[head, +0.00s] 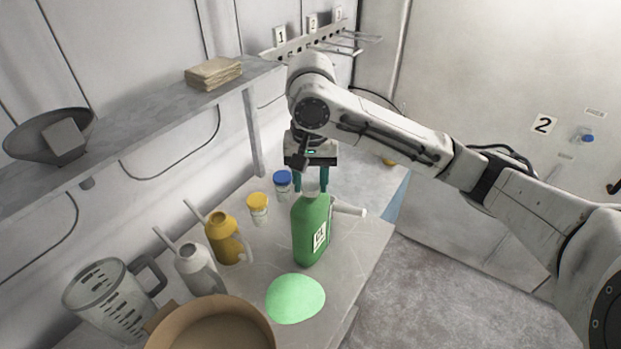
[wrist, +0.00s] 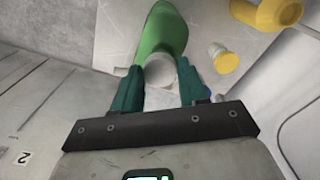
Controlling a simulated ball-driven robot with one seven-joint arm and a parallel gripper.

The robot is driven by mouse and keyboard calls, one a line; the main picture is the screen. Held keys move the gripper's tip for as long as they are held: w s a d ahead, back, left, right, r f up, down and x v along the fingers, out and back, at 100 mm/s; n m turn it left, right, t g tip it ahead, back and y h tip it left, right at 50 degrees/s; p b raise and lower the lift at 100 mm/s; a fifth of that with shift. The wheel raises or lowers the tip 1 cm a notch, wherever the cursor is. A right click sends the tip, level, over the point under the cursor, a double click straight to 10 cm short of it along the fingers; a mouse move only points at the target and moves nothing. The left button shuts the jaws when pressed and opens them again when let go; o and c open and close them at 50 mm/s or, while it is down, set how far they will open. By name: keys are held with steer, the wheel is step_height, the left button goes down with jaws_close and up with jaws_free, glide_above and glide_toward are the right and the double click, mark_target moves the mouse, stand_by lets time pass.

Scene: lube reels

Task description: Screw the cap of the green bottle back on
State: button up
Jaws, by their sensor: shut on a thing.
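The green bottle (head: 312,236) stands upright on the bench, with a white label on its side. It also shows in the wrist view (wrist: 163,33). My gripper (head: 311,186) is directly over the bottle's top, pointing down. Its two teal fingers are closed on the pale cap (wrist: 161,70), one on each side. In the head view the cap (head: 311,188) is at the bottle's mouth. I cannot tell whether the cap rests on the neck or how far its thread is engaged.
A flat green patch (head: 295,298) lies in front of the bottle. A yellow-capped jar (head: 258,209), a blue-capped jar (head: 282,184), a yellow can (head: 226,238), a grey can (head: 198,270), a clear jug (head: 108,300) and a brown bowl (head: 210,325) stand to the left.

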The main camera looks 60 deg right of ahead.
steer(key=shift+m, duration=0.4)
steer(key=shift+m, duration=1.1)
steer(key=o, duration=1.4)
steer(key=shift+r, duration=3)
steer(key=shift+s, duration=0.15)
